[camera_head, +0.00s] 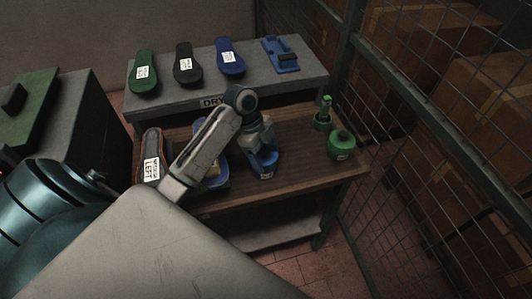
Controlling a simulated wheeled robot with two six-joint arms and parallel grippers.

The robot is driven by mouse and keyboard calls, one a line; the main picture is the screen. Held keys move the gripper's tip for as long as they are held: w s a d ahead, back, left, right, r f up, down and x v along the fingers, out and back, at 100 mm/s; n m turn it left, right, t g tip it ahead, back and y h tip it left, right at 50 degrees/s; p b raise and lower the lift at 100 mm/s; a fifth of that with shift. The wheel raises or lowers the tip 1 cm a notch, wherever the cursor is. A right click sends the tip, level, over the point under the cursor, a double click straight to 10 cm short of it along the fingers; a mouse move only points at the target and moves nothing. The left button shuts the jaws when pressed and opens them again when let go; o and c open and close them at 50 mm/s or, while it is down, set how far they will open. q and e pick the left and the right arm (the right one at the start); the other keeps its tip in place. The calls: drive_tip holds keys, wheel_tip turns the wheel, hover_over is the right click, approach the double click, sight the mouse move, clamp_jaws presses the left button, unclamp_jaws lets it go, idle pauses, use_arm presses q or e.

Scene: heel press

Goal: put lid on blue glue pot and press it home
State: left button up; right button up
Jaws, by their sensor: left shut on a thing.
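The blue glue pot (266,168) stands on the brown wooden bench, right of centre, with a small white label on its front. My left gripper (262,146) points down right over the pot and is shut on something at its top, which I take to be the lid. The lid's outline is mostly hidden by the fingers, and I cannot tell whether it is seated or level. My right gripper is not in view.
A shoe labelled LEFT (152,160) and a blue item (217,178), partly behind my arm, lie left. The DRY shelf (290,88) holds several soles and a blue block (281,57). Wire mesh bounds the right.

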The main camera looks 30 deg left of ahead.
sight(266, 150)
use_arm(q)
drive_tip(key=shift+f, duration=0.55)
idle(0.9)
drive_tip(key=shift+f, duration=0.1)
drive_tip(key=o, duration=0.8)
wheel_tip(266, 150, up, 7)
drive_tip(key=p, duration=0.7)
idle(0.6)
